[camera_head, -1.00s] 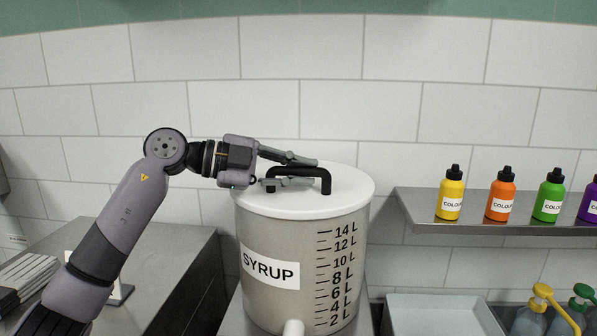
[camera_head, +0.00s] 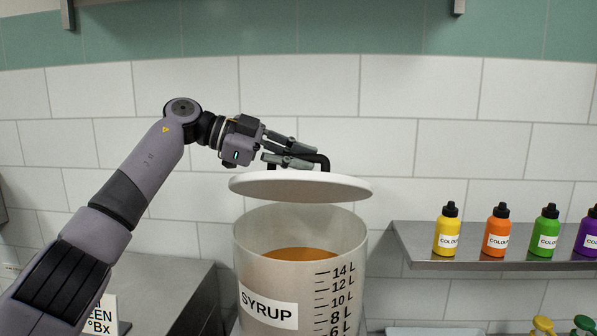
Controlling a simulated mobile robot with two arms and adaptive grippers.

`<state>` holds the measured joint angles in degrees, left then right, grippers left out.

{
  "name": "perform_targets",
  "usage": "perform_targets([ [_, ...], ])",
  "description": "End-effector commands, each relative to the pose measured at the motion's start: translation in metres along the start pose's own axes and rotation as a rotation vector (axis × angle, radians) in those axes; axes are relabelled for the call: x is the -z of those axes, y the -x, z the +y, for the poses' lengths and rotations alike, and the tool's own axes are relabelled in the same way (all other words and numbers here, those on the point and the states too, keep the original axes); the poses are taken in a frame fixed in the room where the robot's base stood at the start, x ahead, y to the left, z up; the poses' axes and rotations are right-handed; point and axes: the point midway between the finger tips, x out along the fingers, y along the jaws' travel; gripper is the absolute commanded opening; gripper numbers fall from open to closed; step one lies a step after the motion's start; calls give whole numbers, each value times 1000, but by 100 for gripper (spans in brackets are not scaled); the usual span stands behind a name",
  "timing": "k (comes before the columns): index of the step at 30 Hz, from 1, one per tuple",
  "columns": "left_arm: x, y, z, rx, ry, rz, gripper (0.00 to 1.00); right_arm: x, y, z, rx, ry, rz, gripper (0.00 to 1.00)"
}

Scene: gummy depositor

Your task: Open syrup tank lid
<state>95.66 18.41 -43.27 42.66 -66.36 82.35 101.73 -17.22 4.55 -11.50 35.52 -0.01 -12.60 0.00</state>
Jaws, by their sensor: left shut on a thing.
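The syrup tank (camera_head: 265,275) is a translucent tub with a SYRUP label and a litre scale. Its top is open and orange-brown syrup (camera_head: 300,254) shows inside. The round white lid (camera_head: 300,188) hangs level a little above the rim, apart from it. My left gripper (camera_head: 300,158) is shut on the lid's black handle (camera_head: 325,163), coming from the left. The fingers cover part of the handle. My right gripper is not in view.
A metal shelf (camera_head: 470,263) to the right holds yellow (camera_head: 447,232), orange (camera_head: 497,232), green (camera_head: 545,232) and purple colour bottles. A steel counter (camera_head: 180,290) is on the left. A tiled wall stands behind. The space above the lid is free.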

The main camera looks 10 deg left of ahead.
Motion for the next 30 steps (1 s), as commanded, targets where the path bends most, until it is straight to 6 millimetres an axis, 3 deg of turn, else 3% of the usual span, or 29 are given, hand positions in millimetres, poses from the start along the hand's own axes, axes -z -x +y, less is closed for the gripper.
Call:
perform_targets([
  [12,8,3,-20,4,-2,3,0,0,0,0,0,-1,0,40],
  [30,8,4,-25,4,-4,2,0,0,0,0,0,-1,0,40],
])
